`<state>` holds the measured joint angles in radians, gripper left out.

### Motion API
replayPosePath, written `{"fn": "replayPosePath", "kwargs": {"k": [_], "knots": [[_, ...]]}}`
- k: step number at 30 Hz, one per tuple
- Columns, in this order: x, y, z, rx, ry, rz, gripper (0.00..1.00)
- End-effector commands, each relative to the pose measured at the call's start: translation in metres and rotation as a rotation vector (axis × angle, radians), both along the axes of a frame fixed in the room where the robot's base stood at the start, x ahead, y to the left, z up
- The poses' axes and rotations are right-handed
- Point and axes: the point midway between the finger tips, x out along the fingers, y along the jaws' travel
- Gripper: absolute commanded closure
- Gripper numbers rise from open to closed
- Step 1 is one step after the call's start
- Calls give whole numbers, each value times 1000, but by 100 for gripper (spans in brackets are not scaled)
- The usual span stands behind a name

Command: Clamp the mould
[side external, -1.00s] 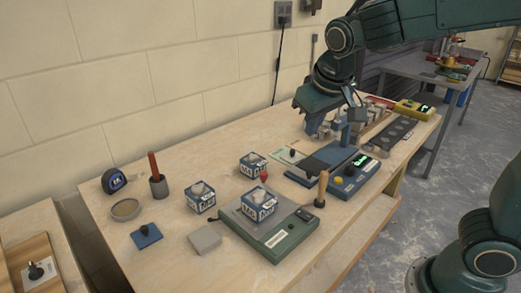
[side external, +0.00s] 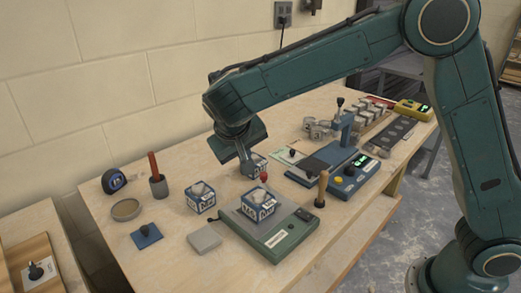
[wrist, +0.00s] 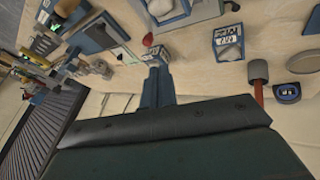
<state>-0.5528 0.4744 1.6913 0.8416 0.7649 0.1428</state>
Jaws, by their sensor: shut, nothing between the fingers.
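The mould appears to be the grey metal piece (side external: 318,129) behind the blue machine in the side view. An upright lever with a dark knob (side external: 340,102) stands beside it; I cannot tell whether any clamp is closed.
One tub (side external: 201,203) stands on the table and another (side external: 258,210) on the green scale (side external: 285,238). The blue machine (side external: 345,175) has a lit display. A grey cup with a red handle (side external: 158,187), a dish (side external: 126,210) and a tape measure (side external: 113,181) stand left.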

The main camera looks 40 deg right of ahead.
Motion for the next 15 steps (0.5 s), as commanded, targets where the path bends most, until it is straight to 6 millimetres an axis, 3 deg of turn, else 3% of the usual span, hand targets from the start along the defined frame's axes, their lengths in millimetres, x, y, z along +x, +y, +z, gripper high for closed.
{"fn": "replayPosePath", "kwargs": {"k": [6, 15], "knots": [[10, 19, -22, -47, -7, -14, 100], [14, 26, -30, -67, -14, -21, 100]]}}
